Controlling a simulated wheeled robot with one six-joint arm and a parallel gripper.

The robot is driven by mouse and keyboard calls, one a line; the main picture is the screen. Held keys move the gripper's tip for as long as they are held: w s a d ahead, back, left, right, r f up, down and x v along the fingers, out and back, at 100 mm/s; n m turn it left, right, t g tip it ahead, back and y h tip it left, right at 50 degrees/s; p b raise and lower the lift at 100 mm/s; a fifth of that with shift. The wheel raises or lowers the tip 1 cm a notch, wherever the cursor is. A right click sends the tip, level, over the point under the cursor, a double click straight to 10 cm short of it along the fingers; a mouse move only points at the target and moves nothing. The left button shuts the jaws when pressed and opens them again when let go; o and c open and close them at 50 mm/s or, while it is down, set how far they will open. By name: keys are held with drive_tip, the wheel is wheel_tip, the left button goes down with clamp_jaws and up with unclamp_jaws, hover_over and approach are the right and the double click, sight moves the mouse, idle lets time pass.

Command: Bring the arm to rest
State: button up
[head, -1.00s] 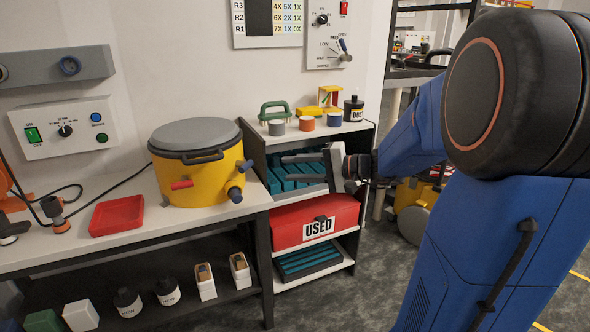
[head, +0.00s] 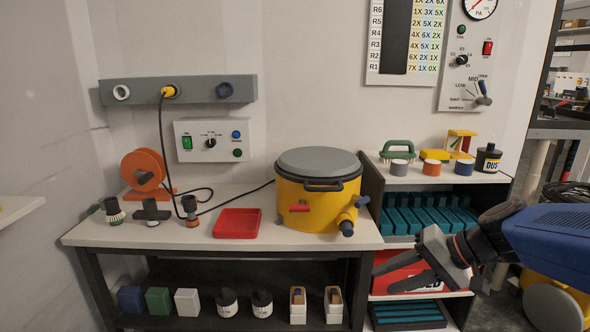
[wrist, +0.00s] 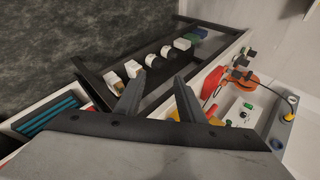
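My gripper (head: 388,276) is in front of the shelf unit at the right of the bench, with its fingers pointing left. It overlaps the red box on the middle shelf in the head view; I cannot tell the exact gap. In the wrist view my gripper (wrist: 157,90) has its two fingers spread apart, with nothing held between them. The wrist view shows the bench and its lower shelf tilted beyond the fingers. My blue arm comes in from the right edge of the head view.
A yellow drum with a grey lid (head: 318,200) and a red tray (head: 237,223) stand on the bench (head: 110,236). The shelf unit (head: 373,190) holds teal racks and a partly hidden red box (head: 392,262). Several small containers stand on the lower shelf. A yellow machine with a grey wheel (head: 553,306) stands at lower right.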

drive_tip(key=s+d+f+n+h, duration=0.1)
drive_tip(key=s+d+n+h, duration=0.1)
drive_tip(key=s, duration=0.4)
drive_tip(key=s+d+f+n+h, duration=0.2)
drive_tip(key=s+d+h, duration=0.3)
drive_tip(key=s+h, duration=0.1)
drive_tip(key=shift+s+d+f, duration=0.15)
drive_tip(key=shift+s+f, duration=0.1)
drive_tip(key=shift+s, duration=0.5)
drive_tip(key=shift+c, duration=0.6)
